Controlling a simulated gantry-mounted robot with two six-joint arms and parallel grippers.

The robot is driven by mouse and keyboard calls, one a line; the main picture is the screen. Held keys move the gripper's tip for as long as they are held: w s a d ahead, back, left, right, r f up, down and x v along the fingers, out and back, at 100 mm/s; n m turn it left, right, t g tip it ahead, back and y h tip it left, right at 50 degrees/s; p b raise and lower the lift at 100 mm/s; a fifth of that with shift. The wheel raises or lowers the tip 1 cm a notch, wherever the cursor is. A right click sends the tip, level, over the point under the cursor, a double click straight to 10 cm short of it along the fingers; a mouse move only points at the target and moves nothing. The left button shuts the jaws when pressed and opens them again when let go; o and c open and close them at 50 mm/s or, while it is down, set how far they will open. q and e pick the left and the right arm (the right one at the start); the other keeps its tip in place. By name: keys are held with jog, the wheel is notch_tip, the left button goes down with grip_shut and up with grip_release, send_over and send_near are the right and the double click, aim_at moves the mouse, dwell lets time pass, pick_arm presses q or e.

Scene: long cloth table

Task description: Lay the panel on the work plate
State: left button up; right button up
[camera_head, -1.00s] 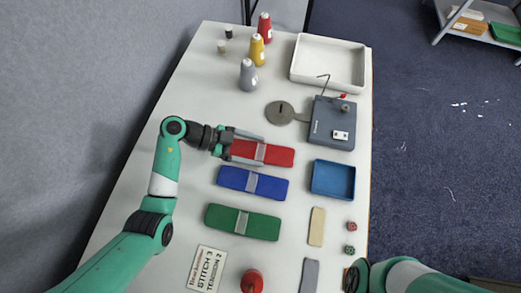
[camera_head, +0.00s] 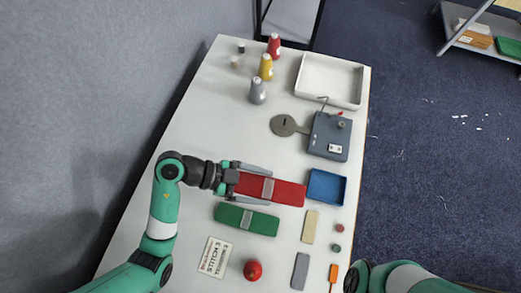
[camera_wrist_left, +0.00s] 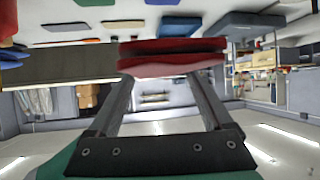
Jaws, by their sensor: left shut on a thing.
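My left gripper (camera_head: 268,187) is shut on the red panel (camera_head: 288,193), with one finger along each long side. The panel has a light grey band across its middle. In the left wrist view the red panel (camera_wrist_left: 172,62) sits between the fingers, apart from the table. The green panel (camera_head: 262,223) lies just nearer than the gripper. The blue panel is not visible in the head view; the red panel and gripper cover that area. The grey work plate (camera_head: 283,125), rounded with a dark slot, lies farther back beside the grey machine (camera_head: 327,142). My right gripper is out of view.
A blue tray (camera_head: 326,187) is close to the red panel's right end. A white bin (camera_head: 331,80) and several cones, including a yellow one (camera_head: 266,67), stand farther back. A red round item (camera_head: 253,270) and a lettered card (camera_head: 215,257) are nearer.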

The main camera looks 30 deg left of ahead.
pick_arm(q)
jog(key=shift+s+d+r, duration=0.25)
jog(key=shift+s, duration=0.2)
jog(key=shift+s+d+r, duration=0.2)
jog(key=shift+s, duration=0.2)
